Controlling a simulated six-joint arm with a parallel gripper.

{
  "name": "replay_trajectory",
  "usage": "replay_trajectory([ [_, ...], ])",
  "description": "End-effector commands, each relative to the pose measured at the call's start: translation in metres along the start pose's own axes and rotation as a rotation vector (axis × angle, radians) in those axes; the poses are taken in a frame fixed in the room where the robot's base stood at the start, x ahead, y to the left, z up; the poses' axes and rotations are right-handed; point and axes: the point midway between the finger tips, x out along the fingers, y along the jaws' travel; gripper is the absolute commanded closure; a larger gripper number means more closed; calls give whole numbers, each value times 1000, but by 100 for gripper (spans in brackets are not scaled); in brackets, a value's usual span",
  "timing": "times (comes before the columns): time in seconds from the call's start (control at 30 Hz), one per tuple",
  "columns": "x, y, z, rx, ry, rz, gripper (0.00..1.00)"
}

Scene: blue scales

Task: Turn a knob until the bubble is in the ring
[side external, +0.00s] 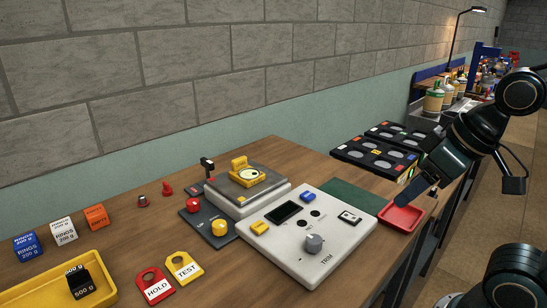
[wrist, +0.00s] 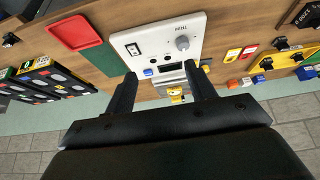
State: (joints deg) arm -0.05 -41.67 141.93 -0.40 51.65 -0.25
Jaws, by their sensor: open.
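A yellow bubble level (side external: 239,163) with a round vial sits on the grey plate (side external: 222,187) of the scale. The bubble's place in the ring is too small to tell. A grey knob (side external: 314,243) marked TRIM is on the white panel (side external: 281,259); it also shows in the wrist view (wrist: 182,43). A yellow knob (side external: 219,228) and a red knob (side external: 193,205) are on a dark panel left of the scale. My gripper (wrist: 160,72) is open and empty. In the side view it is at the right, above the red tray, apart from every knob.
The red tray (side external: 402,217) lies beside a green mat (side external: 358,196). Black cases (side external: 382,158) with round recesses stand behind. HOLD (side external: 155,285) and TEST (side external: 183,267) tags, a yellow tray (side external: 40,288) and small weight blocks (side external: 62,231) are at the left. Bare wood lies between the tags and white panel.

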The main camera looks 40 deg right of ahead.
Motion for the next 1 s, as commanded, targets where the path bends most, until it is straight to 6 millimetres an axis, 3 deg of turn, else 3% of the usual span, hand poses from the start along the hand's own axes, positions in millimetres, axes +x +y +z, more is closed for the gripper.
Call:
replay_trajectory([
  [0.17,-2,-5,-26,-34,-9,-17,45],
  [0.57,6,-24,-124,-166,-34,-79,45],
  [1.0,49,-48,-225,-319,-56,-152,45],
])
